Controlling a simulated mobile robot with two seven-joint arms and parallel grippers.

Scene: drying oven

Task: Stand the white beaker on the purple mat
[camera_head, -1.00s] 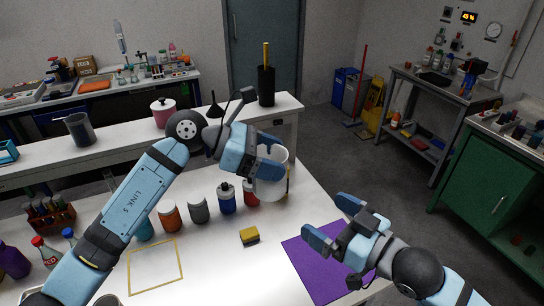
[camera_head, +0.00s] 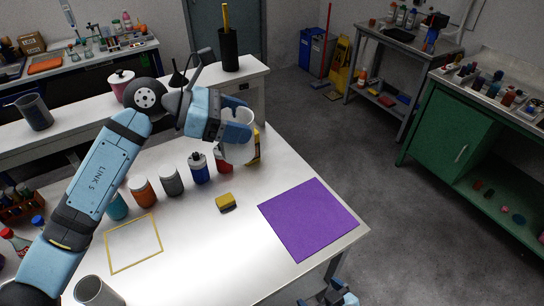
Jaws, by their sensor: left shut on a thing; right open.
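The white beaker (camera_head: 246,117) is between the fingers of my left gripper (camera_head: 236,122), held at the far right part of the white table. The gripper's fingers hide much of the beaker, and I cannot tell whether its base touches anything. The purple mat (camera_head: 308,218) lies flat and bare at the table's right front corner, nearer to me than the beaker. My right gripper (camera_head: 335,292) is low at the bottom edge of the view, below the table's front edge, open and partly cut off.
A yellow-black sponge (camera_head: 226,202) lies left of the mat. A red bottle (camera_head: 224,160) and a yellow container (camera_head: 254,148) stand below my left gripper. A yellow square outline (camera_head: 133,243) marks the table.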

